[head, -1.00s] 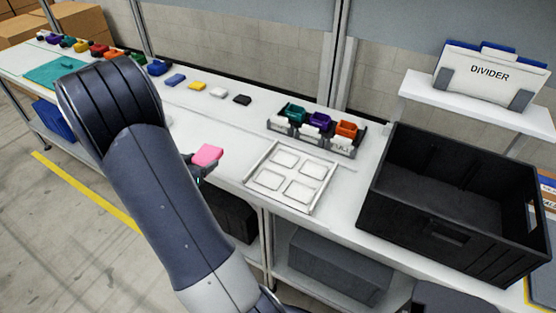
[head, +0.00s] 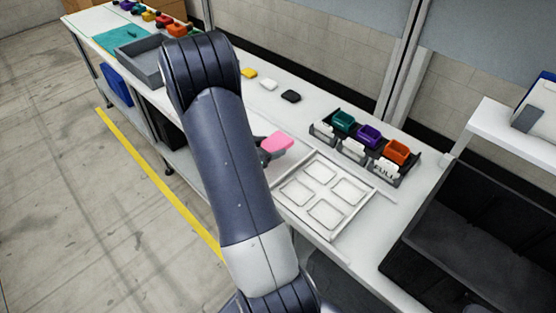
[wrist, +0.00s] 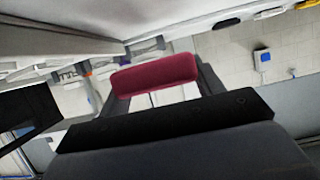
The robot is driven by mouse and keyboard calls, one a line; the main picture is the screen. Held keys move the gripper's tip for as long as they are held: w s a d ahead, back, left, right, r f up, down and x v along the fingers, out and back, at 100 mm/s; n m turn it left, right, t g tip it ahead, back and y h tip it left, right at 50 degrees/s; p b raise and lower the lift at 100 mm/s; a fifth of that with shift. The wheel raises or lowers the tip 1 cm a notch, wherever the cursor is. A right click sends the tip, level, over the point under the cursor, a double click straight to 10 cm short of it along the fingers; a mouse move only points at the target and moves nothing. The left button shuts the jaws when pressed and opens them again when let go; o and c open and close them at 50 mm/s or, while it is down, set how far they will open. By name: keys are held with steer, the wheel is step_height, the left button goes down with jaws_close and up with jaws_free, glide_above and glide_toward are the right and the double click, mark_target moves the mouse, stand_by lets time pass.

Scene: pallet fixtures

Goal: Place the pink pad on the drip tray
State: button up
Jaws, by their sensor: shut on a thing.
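The pink pad (head: 277,142) is held in my gripper (head: 264,152) above the front part of the bench, just left of the white tray. In the wrist view the pad (wrist: 153,73) looks dark red and sits between the two fingers of my gripper (wrist: 155,80). The fingers are shut on it. The drip tray seems to be the white tray (head: 287,222) with several rounded-square recesses, lying on the bench to the right of the pad. Its recesses look empty. My arm hides part of the bench to the left.
A dark rack (head: 352,152) with green, purple and orange bins stands behind the tray. A black crate (head: 440,205) is at the right. Yellow (head: 249,73), white (head: 268,84) and black (head: 291,96) pads lie at the back. A grey open bin (head: 140,62) stands at the left.

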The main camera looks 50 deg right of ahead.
steer(key=shift+f, duration=2.65)
steer(key=shift+f, duration=0.15)
steer(key=o, duration=1)
steer(key=shift+c, duration=0.2)
